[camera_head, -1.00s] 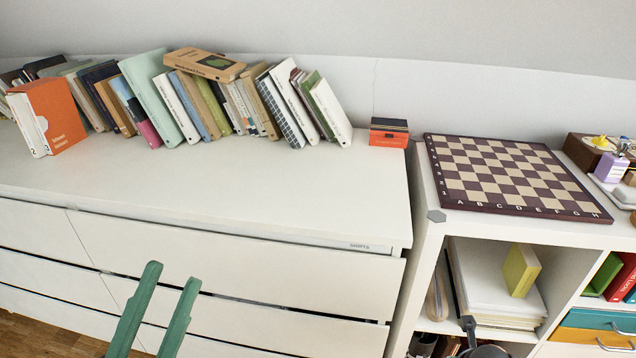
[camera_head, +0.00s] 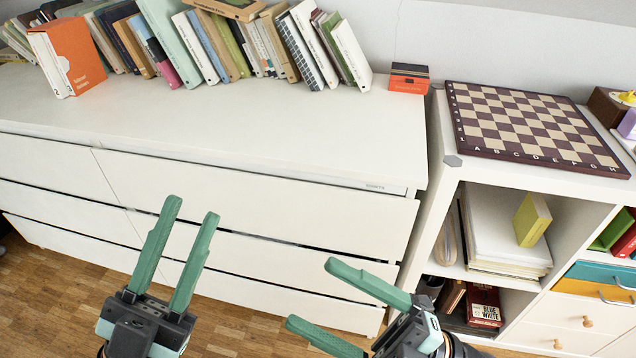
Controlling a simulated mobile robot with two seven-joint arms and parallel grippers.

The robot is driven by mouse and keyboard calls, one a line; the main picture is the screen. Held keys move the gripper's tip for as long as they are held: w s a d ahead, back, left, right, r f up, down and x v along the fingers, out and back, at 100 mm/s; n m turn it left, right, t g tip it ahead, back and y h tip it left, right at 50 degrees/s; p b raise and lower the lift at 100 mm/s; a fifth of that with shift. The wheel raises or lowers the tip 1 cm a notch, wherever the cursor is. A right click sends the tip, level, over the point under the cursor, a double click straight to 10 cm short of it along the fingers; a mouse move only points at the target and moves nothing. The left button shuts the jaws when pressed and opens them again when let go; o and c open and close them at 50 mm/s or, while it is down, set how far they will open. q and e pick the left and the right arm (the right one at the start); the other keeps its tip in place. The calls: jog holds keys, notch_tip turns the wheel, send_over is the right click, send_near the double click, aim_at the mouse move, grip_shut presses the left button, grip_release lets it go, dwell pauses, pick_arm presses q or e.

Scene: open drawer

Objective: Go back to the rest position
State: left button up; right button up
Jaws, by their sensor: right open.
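My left gripper (camera_head: 192,217) is at the lower left in the head view, in front of the drawers. Its two green fingers stand apart with nothing between them. My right gripper (camera_head: 308,292) is at the lower middle, its green fingers pointing left and spread apart, empty. Both grippers appear in front of the white dresser (camera_head: 230,120). The upper right drawer (camera_head: 260,192) shows a dark gap along its bottom edge. I cannot tell how far any drawer stands out.
A row of books (camera_head: 210,45) leans on the dresser top, with an orange slipcase (camera_head: 80,55) at the left. A chessboard (camera_head: 530,125) lies on the white shelf unit (camera_head: 455,185) at the right. The dresser's front top is clear. Wooden floor (camera_head: 50,300) shows below.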

jog(key=w+d+r+m+t+h+p, duration=0.35)
jog(key=d+r+m+t+h, duration=0.7)
jog(key=m+t, duration=0.55)
pick_arm(q)
jog(key=w+a+f+n+g+y+p, duration=0.3)
jog(key=w+f+n+g+y+p, duration=0.2)
jog(key=w+f+n+y+p, duration=0.45)
pick_arm(e)
jog(key=w+d+f+m+g+h+p, duration=0.3)
jog(key=w+f+m+g+h, duration=0.25)
jog(key=f, duration=0.25)
pick_arm(q)
jog(key=s+a+f+n+g+y+p, duration=0.1)
jog(key=s+f+g+y+p, duration=0.2)
jog(key=s+f+g+p, duration=0.4)
jog(key=s+f+p, duration=0.2)
jog(key=s+p, duration=0.2)
jog(key=p, duration=0.1)
pick_arm(e)
jog(key=s+d+f+m+g+h, duration=0.2)
jog(key=s+f+g, duration=0.5)
jog(key=f, duration=0.4)
jog(key=shift+s+m+g+h, duration=0.35)
jog(key=shift+s+m+h, duration=0.25)
jog(key=shift+s+m, duration=0.15)
pick_arm(q)
jog(key=shift+a+y, duration=0.1)
jog(key=shift+y, duration=0.15)
